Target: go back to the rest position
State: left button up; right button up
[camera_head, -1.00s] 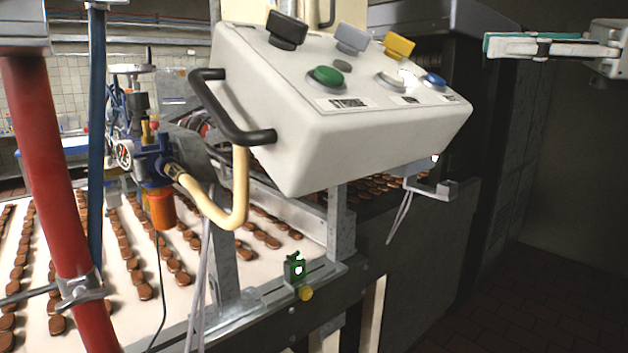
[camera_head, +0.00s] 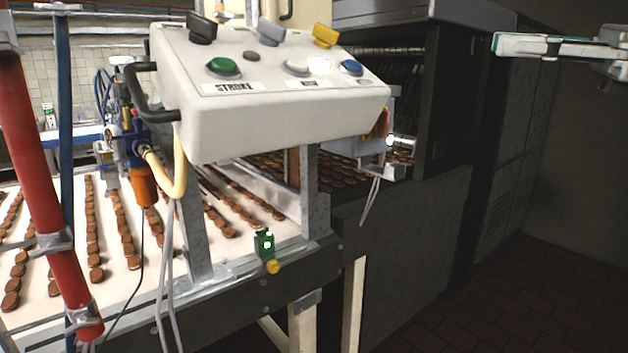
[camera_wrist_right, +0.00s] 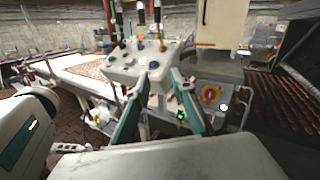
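My right gripper (camera_head: 497,44) is at the upper right of the head view, pointing left, in the air to the right of the control box and apart from it. In the right wrist view its two teal-edged fingers (camera_wrist_right: 160,80) are spread with nothing between them. The white control box (camera_head: 270,110) shows behind them there. My left gripper is in neither current view.
The control box has green, white and blue buttons and black, grey and yellow switches. A conveyor (camera_head: 60,190) carries rows of brown biscuits. A red pole (camera_head: 45,180) stands at the left. Dark machine housing (camera_head: 410,240) fills the middle right. The floor (camera_head: 520,300) at right is clear.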

jog(key=w+a+f+m+y, duration=0.1)
jog(key=w+a+f+m, duration=0.2)
jog(key=f, duration=0.3)
jog(key=w+a+f+m+t+y, duration=0.1)
jog(key=w+a+f+m+y, duration=0.1)
jog(key=a+f+m, duration=0.3)
jog(key=w+f+m+y, duration=0.1)
jog(key=w+f+m, duration=0.15)
jog(key=f, duration=0.45)
notch_tip(320, 180, down, 22)
jog(key=w+m+t+h, duration=0.2)
jog(key=m+t+h, duration=0.65)
jog(key=m, duration=0.95)
jog(key=s+f+m+h, duration=0.3)
jog(key=f+m, duration=0.1)
jog(key=f, duration=0.5)
jog(key=s+d+f+m+h, duration=0.1)
jog(key=s+f+m+h, duration=0.15)
jog(key=f+m, duration=0.4)
jog(key=s+f+m+h, duration=0.2)
jog(key=s+f, duration=0.2)
jog(key=f, duration=0.7)
jog(key=s+f+m+g+h, duration=0.2)
jog(key=s+f+m+g, duration=0.4)
jog(key=s+f, duration=0.9)
jog(key=shift+s+a+f, duration=0.2)
jog(key=shift+s+a, duration=0.2)
jog(key=shift+s, duration=0.6)
